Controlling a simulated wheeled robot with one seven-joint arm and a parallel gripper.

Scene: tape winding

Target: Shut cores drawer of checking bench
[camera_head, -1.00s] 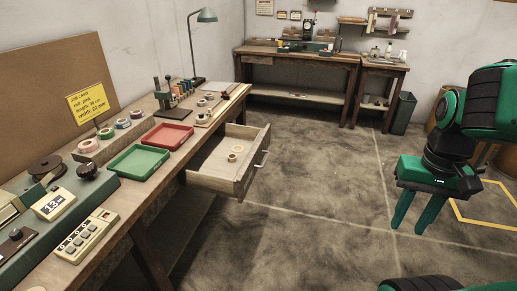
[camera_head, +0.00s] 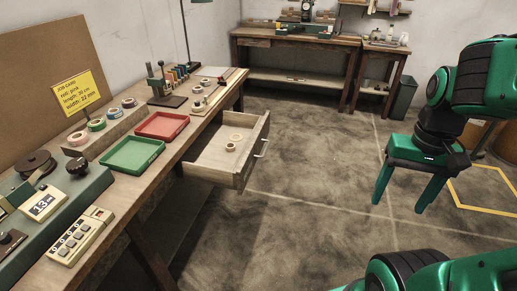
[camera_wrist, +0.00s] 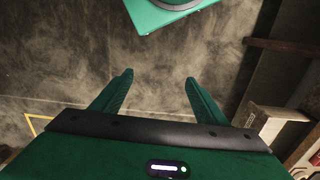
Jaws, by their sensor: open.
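The cores drawer (camera_head: 205,172) of the bench on the left stands pulled out, with its front panel (camera_head: 252,152) and metal handle (camera_head: 263,147) facing right over the floor. Ring-shaped cores (camera_head: 231,147) lie inside it. My gripper (camera_head: 396,204) is open and empty, fingers pointing down, well to the right of the drawer and apart from it. In the wrist view my gripper (camera_wrist: 156,82) shows both fingers spread over bare floor.
The bench top holds a green tray (camera_head: 132,154), a red tray (camera_head: 162,125), tape rolls and a machine with a keypad (camera_head: 80,236). Open floor (camera_head: 310,180) lies between the drawer and my arm. A back bench (camera_head: 295,45) and bin (camera_head: 404,97) stand farther off.

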